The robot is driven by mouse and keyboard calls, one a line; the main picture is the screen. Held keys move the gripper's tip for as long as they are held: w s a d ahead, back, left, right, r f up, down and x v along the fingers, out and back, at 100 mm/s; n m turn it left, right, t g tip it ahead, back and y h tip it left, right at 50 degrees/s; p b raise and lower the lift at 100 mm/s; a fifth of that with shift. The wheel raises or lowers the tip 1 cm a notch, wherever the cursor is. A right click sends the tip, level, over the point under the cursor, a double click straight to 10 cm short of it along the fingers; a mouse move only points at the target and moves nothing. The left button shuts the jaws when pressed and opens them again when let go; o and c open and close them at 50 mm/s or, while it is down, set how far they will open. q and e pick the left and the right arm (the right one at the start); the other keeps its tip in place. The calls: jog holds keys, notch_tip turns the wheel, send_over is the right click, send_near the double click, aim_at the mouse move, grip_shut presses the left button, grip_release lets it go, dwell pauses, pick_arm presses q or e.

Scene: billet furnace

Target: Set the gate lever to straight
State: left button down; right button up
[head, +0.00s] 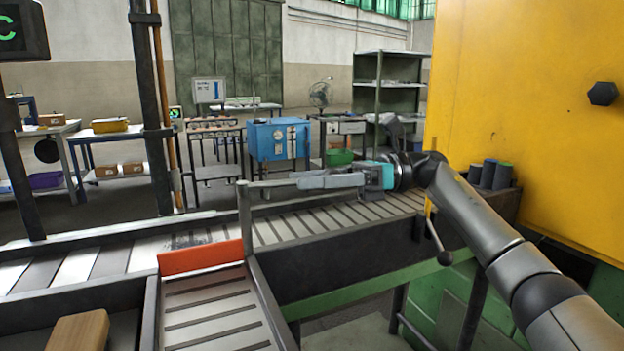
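The gate is an orange-red plate (200,257) standing across the head of the side chute, at the edge of the roller conveyor. A grey-green post (244,222) rises at its right end. From the post's top the gate lever, a thin bar (268,184), points right, roughly along the conveyor. My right gripper (296,181) reaches in from the right with its long grey fingers pointing left at the lever's free end. The fingers look close together and overlap the bar's end; whether they grip it is unclear. My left gripper is out of view.
The roller conveyor (330,218) runs from lower left to the yellow furnace (540,110). The slatted side chute (215,310) slopes toward me. A wooden block (80,330) lies at lower left. A black-knobbed handle (444,257) hangs beside my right arm. Dark cylinders (488,174) stand by the furnace.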

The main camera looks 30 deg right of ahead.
jog(key=shift+r, duration=0.1)
dwell(0.3)
jog(key=shift+r, duration=0.3)
notch_tip(320, 180, up, 8)
jog(key=p, duration=0.2)
jog(key=shift+r+p, duration=0.1)
jog(key=shift+p, duration=0.25)
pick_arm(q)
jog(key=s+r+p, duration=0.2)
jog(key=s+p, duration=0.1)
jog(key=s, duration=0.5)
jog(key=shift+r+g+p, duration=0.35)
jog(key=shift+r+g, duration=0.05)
pick_arm(e)
notch_tip(320, 180, up, 11)
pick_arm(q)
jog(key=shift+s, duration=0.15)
